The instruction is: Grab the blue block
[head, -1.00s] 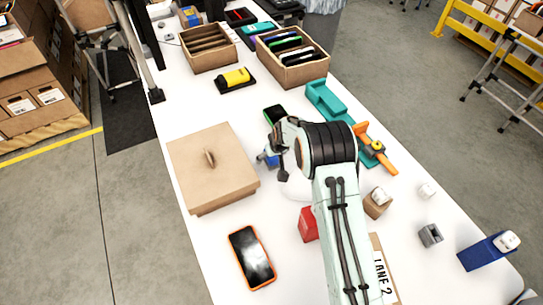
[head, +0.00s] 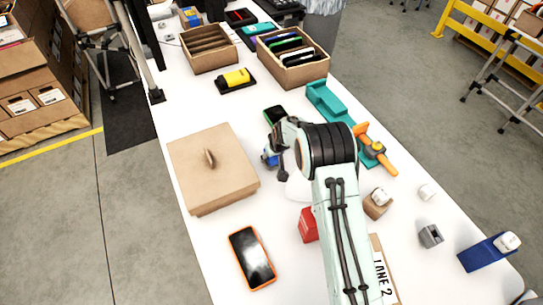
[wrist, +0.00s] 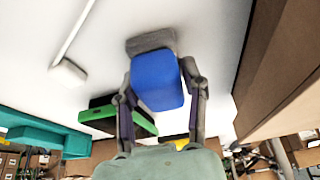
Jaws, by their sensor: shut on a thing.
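The blue block (wrist: 157,80) fills the middle of the wrist view, with a finger of my gripper (wrist: 162,88) on each side of it. My gripper is shut on it. A grey piece (wrist: 151,40) shows at the block's far end; I cannot tell whether they are joined. In the head view only a small part of the blue block (head: 269,159) shows beside my gripper, right of the lidded carton; my arm hides most of the area.
A lidded carton (head: 212,170) stands close left of my gripper. A black-and-green item (head: 275,114) and a teal holder (head: 325,100) lie beyond. A red block (head: 308,226), an orange-edged phone (head: 252,258) and a dark blue block (head: 485,252) are nearer.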

